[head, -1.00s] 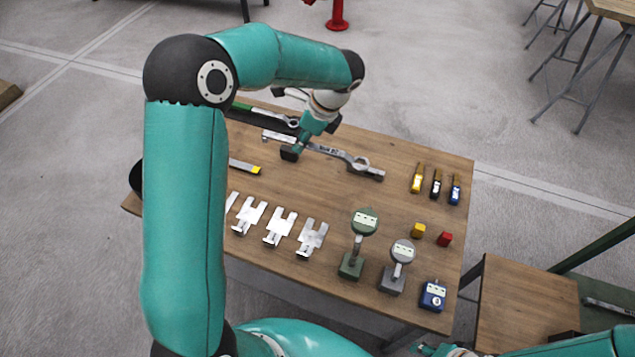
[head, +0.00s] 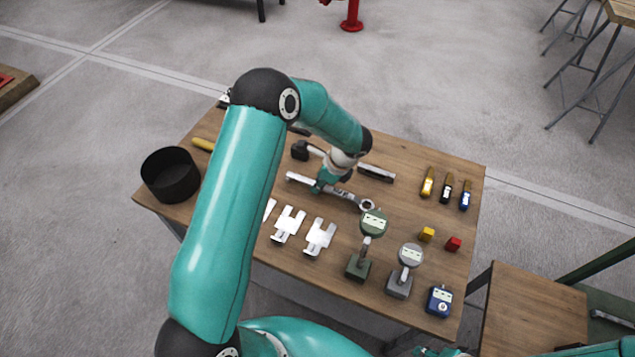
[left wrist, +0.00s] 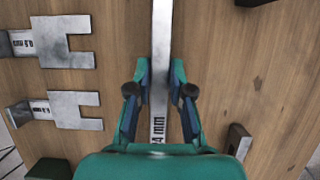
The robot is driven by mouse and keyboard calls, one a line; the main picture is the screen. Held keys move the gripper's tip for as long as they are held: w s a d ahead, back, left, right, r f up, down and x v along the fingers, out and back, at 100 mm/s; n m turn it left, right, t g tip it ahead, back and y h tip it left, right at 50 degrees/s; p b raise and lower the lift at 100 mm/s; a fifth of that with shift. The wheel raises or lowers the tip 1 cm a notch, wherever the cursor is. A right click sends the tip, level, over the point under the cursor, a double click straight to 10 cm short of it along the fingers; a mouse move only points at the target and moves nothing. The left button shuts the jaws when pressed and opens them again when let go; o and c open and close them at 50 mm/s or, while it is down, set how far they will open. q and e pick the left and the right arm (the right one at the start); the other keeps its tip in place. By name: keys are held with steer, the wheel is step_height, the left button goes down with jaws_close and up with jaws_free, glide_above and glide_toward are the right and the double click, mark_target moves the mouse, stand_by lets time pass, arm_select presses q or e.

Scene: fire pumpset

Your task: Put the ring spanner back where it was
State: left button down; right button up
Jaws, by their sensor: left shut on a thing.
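The ring spanner (head: 345,195) is a long grey metal bar with a ring at its right end. It lies slantwise over the middle of the wooden table in the head view. My left gripper (head: 319,188) is shut on its shank. In the left wrist view the spanner (left wrist: 161,45), marked with mm lettering, runs between the fingers of my left gripper (left wrist: 160,91). I cannot tell how far it is above the table top. Part of my right arm shows at the lower right edge, but its jaws cannot be made out.
A dark grey bar (head: 376,173) lies just behind the spanner. A black round bin (head: 171,174) is at the left. Bare wood (head: 420,150) shows at the back right.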

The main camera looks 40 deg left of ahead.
mark_target(335, 191)
arm_select(q)
steer(key=shift+f, duration=0.25)
steer(key=shift+f, duration=0.1)
steer(key=c, duration=1.1)
jaws_free()
steer(key=shift+o, duration=0.2)
steer(key=v, duration=1.2)
steer(key=shift+d, duration=0.1)
